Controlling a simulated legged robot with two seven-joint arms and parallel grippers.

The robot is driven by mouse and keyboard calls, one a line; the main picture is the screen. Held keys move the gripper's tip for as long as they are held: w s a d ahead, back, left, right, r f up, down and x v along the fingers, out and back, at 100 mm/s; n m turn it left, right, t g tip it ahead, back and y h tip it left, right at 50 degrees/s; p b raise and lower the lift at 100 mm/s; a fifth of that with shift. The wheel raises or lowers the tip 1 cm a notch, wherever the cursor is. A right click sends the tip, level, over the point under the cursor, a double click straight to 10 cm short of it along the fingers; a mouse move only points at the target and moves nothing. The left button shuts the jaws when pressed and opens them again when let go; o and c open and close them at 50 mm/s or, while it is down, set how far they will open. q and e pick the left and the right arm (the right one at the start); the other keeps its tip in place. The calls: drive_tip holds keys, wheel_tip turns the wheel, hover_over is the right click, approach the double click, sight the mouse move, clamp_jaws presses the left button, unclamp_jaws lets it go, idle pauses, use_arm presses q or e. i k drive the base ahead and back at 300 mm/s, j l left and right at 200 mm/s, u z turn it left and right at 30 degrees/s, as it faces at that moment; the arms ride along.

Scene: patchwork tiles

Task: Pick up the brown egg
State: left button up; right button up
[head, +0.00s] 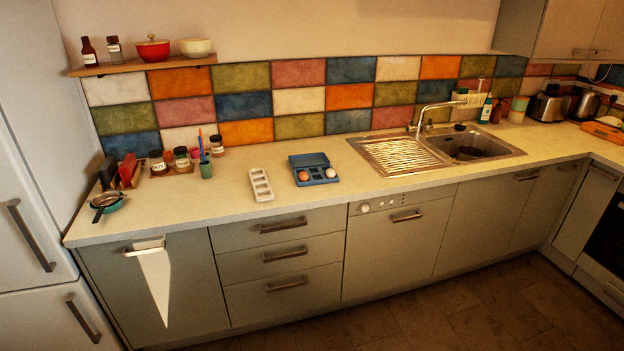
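A brown egg (303,176) sits in the front left part of a blue egg box (318,180) on the counter. A white egg (330,173) sits to its right in the same box. The box's lid is raised at the back. Neither of my grippers shows in the head view, and nothing touches the brown egg.
A white tray with several hollows (261,185) lies left of the box. The sink (470,146) and its ribbed drainer (400,155) are to the right. Jars, a green cup with pens (206,169) and a small pan (107,202) stand left. Counter before the box is clear.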

sight(303, 177)
drive_tip(key=i+z, duration=0.25)
drive_tip(key=i, duration=1.05)
